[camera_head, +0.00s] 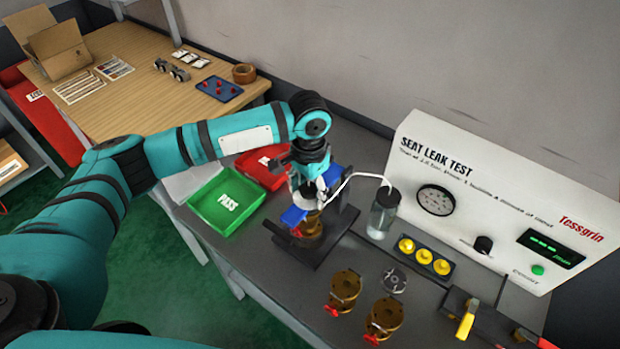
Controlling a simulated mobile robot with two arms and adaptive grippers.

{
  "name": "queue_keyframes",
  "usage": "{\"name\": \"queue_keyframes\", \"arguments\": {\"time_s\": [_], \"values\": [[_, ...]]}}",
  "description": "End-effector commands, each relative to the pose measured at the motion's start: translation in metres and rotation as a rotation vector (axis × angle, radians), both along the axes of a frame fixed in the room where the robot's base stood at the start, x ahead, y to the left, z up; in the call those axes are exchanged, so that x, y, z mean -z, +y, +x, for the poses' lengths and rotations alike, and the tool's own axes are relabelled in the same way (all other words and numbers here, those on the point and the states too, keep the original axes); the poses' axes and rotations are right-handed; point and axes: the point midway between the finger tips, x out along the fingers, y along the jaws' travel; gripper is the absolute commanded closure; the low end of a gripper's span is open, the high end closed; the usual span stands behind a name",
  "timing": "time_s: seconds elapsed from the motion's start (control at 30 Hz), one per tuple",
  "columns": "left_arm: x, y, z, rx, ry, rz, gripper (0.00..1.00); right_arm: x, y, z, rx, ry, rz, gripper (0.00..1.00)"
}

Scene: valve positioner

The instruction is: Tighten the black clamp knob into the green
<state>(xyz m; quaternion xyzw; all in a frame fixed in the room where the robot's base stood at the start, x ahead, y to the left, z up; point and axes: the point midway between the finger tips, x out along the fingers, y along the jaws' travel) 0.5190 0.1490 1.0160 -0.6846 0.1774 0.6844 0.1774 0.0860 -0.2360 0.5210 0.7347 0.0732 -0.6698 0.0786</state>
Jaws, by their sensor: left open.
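My left gripper (310,194) points down over the black test fixture (338,226), with its jaws open. Blue parts (293,215) and a brass valve body (310,228) show in the fixture just below and around the fingers. I cannot make out the clamp knob there; the gripper and wrist cover the top of the fixture. I cannot tell whether the fingers touch anything. A black knob (483,244) shows on the front of the white Seat Leak Test box (480,190), beside a round gauge (435,200) and a green-lit display (550,248). My right gripper is not in view.
A clear tube runs from the fixture to a water jar (382,215). A green PASS tray (227,202) and a red tray (262,165) lie left of the fixture. Brass valves (345,288) and a yellow-capped block (425,258) stand in front. A wooden table (130,110) is behind.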

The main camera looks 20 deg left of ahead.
Motion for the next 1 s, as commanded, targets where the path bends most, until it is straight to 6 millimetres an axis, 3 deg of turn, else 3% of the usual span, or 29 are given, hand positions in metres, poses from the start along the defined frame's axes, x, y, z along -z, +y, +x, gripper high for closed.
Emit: {"name": "queue_keyframes", "arguments": {"time_s": [0.03, 0.43, 0.83, 1.0], "values": [[-0.005, 0.0, -0.001, -0.031, 0.004, -0.001, 0.4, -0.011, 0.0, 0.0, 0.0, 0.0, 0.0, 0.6], [-0.004, 0.0, -0.001, -0.299, 0.003, -0.001, 0.4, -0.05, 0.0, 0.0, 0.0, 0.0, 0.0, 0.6], [0.001, 0.0, 0.0, -0.368, 0.0, 0.0, 0.4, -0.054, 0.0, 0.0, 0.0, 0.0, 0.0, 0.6], [0.0, 0.0, 0.0, -0.367, 0.0, 0.0, 0.63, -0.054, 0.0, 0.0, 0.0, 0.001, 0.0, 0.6]]}}
